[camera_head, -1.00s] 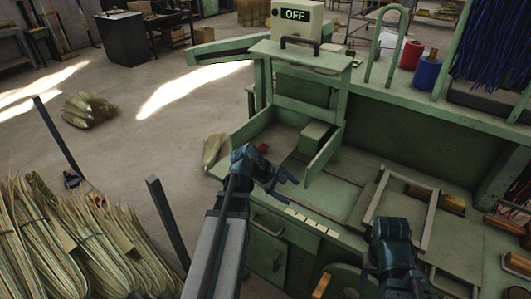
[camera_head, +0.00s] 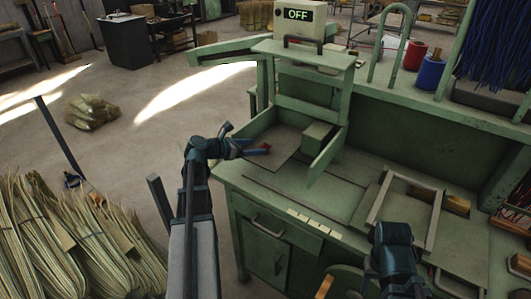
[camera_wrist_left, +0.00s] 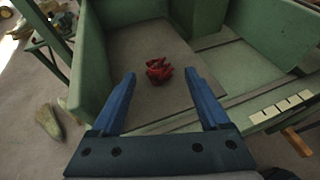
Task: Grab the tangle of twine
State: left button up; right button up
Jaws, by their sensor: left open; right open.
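The tangle of twine is a small red clump (camera_head: 264,148) lying on the flat floor of the green bench's open bay. In the left wrist view the red tangle (camera_wrist_left: 159,69) lies just beyond the fingertips, between their lines, and looks untouched. My left gripper (camera_head: 248,150) reaches in from the left at the bay's open side. Its two blue fingers are apart with nothing between them. My right gripper (camera_head: 393,248) is at the lower right over the bench front, near a grey metal frame; its fingers are hardly visible.
Green side walls flank the bay, and a green block (camera_head: 318,135) stands right of the tangle. A control box (camera_head: 298,18) reading OFF tops the bench. The grey frame (camera_head: 428,222) lies right. Straw bundles (camera_head: 75,235) stand lower left. Open floor lies beyond.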

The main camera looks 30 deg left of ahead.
aim_at(269, 145)
pick_arm(q)
jog(key=shift+b+x, duration=0.55)
jog(key=shift+x, duration=1.55)
jog(key=b+x, duration=0.2)
jog(key=x, duration=0.3)
jog(key=shift+w+a, duration=0.15)
jog(key=shift+w, duration=0.05)
jog(key=shift+c, duration=0.7)
grip_shut()
